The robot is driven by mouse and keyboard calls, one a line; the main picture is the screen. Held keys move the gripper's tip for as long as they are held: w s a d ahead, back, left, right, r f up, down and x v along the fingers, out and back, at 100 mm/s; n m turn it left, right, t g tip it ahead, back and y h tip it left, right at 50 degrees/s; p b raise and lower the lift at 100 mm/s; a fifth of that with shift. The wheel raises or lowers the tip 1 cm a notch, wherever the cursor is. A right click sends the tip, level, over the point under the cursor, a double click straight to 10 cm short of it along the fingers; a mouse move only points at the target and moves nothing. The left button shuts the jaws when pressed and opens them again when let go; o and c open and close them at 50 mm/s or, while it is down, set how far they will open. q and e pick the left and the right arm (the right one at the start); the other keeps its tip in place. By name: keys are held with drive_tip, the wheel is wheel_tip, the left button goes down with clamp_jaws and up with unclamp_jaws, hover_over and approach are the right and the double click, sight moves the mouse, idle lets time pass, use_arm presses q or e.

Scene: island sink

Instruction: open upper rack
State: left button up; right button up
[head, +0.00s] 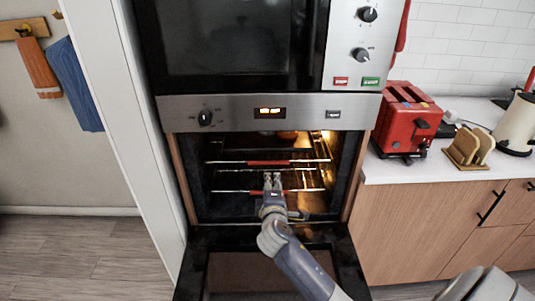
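The oven (268,113) is open, with its door (195,270) folded down at the front. Inside, the upper rack (230,162) is a wire shelf with a red strip along its front bar. The lower rack (228,191) below it has a similar red front strip. Both span the lit cavity. My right gripper (272,178) is at the oven mouth, pointing inward, its fingertips below the upper rack's front bar and overlapping the lower rack's in the picture. The fingers look close together; whether they touch a rack is unclear. My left gripper is out of view.
A second dark glass appliance (235,40) with knobs sits above the oven. A red toaster (407,118), a wooden rack (467,148) and a kettle (518,125) stand on the right counter. A white wall edge (120,110) bounds the left side.

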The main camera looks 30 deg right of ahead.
sight(270, 161)
drive_tip(key=shift+n+t, duration=0.3)
drive_tip(key=shift+n, duration=0.1)
drive_tip(key=w+d, duration=0.1)
drive_tip(key=w, duration=0.1)
drive_tip(key=w+d, duration=0.1)
drive_tip(key=w, duration=0.1)
drive_tip(key=w+d, duration=0.1)
drive_tip(key=shift+w+d+r, duration=0.1)
drive_tip(key=shift+w+r, duration=0.2)
drive_tip(key=shift+w, duration=0.1)
drive_tip(key=x, duration=0.4)
drive_tip(key=shift+w+d+f, duration=0.15)
drive_tip(key=shift+w+d, duration=0.1)
drive_tip(key=shift+w, duration=0.05)
drive_tip(key=shift+w+d+f, duration=0.1)
drive_tip(key=shift+w+d, duration=0.05)
drive_tip(key=shift+w, duration=0.1)
drive_tip(key=shift+c, duration=0.8)
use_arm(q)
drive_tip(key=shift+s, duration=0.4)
use_arm(e)
clamp_jaws()
